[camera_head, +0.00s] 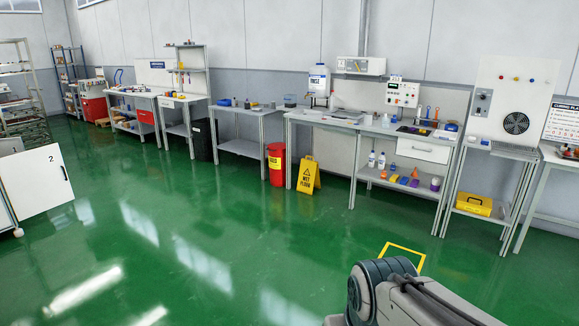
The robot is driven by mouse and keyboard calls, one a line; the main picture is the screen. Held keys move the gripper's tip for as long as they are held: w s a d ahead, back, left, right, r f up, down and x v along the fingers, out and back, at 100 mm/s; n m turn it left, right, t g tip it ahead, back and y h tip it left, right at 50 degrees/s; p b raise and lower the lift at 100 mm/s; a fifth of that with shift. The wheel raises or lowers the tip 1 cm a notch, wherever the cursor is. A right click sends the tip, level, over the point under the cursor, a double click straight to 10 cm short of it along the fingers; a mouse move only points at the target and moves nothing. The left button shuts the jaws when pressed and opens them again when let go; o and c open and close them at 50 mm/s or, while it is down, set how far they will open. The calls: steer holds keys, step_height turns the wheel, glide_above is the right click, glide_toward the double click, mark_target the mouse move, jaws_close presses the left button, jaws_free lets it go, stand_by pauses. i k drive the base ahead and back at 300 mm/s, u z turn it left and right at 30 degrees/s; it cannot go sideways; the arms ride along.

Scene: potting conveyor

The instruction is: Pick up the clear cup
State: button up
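I cannot make out a clear cup for certain at this distance. The long workbench (345,123) along the back wall carries a sink-like basin, a white jug (318,82), a control box (402,94) and small coloured items. My gripper is out of view. Only a grey part of my own arm shows at the bottom right.
A yellow wet-floor sign (308,176) and a red bin (277,164) stand on the floor before the benches. A white cabinet with a fan (510,98) is at the right. A white cart (36,183) is at the left. The green floor (200,240) between is clear.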

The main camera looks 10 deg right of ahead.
mark_target(385, 122)
steer(key=z, duration=0.5)
steer(key=i, duration=1.65)
steer(key=z, duration=0.55)
steer(key=i, duration=3.05)
steer(key=u, duration=0.6)
steer(key=i, duration=1.6)
steer(key=u, duration=0.2)
